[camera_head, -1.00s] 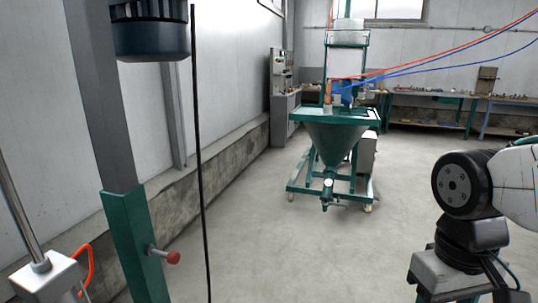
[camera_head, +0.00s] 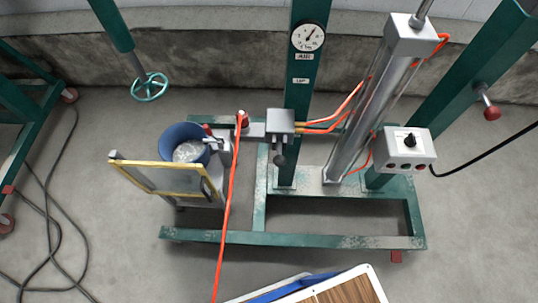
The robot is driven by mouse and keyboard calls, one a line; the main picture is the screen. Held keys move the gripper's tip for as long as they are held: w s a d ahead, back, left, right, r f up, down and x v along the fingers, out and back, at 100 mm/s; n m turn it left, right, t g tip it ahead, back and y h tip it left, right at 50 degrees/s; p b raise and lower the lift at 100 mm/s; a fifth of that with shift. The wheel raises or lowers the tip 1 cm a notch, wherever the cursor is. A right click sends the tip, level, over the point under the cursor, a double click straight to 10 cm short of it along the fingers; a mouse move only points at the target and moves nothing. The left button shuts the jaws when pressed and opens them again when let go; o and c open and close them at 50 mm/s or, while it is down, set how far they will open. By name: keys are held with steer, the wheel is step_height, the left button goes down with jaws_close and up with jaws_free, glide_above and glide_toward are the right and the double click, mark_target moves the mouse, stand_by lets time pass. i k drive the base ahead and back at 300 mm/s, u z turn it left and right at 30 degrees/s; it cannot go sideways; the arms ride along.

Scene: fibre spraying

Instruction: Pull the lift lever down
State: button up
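A small grey valve block (camera_head: 281,121) is mounted on the green gauge post, below a label that seems to read "UP". A short lever with a dark round knob (camera_head: 280,160) hangs from its front; it looks like the lift lever. From this steep angle I cannot tell its exact tilt. My gripper is not in view, and nothing touches the lever.
A round gauge (camera_head: 308,37) sits higher on the post. A silver cylinder (camera_head: 372,105) and a control box (camera_head: 408,150) stand to the right. A blue bucket (camera_head: 184,142) stands left, behind a yellow-edged panel (camera_head: 160,178). Orange hoses (camera_head: 231,190) run past the block.

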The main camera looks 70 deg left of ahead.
mark_target(279, 160)
steer(key=u, duration=2.1)
